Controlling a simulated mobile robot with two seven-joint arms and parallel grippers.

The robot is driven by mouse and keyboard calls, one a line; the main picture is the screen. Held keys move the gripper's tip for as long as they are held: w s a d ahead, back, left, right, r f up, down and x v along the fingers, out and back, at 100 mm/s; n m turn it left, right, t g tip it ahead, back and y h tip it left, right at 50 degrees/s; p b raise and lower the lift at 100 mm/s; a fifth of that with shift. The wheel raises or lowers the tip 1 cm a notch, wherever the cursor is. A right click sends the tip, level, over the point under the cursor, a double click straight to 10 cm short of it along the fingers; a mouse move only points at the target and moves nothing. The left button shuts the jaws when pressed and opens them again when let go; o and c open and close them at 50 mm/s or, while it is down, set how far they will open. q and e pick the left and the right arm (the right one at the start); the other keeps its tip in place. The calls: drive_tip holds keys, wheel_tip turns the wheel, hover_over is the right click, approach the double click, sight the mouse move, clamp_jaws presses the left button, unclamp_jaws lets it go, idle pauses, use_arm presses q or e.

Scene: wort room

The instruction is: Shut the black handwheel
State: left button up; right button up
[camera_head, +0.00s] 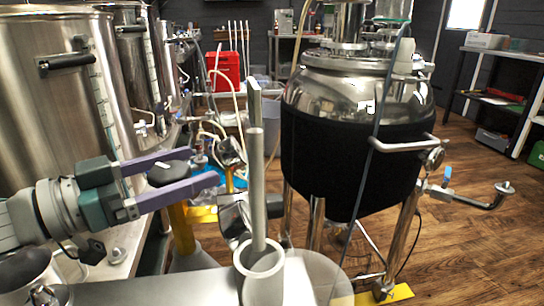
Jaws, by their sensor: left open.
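A round black cap-like part, which looks like the black handwheel (170,173), sits on top of a yellow post (181,228) left of centre. My left gripper (204,167) comes in from the left with its two purple fingers apart. In the picture the black part shows between the fingers, with the lower finger passing across its lower edge. I cannot tell whether the fingers touch it or are only in front of it. Nothing is visibly gripped. My right gripper is not in view.
Large steel tanks (45,110) stand on the left. A steel vessel with a black jacket (345,165) stands on legs right of centre, with a handle and pipe sticking out to its right. Hoses and a red box (224,70) are behind. Wooden floor (470,240) is open at the right.

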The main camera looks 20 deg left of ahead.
use_arm(q)
drive_tip(key=shift+w+d, duration=0.35)
drive_tip(key=shift+w, duration=0.25)
drive_tip(key=c, duration=1.4)
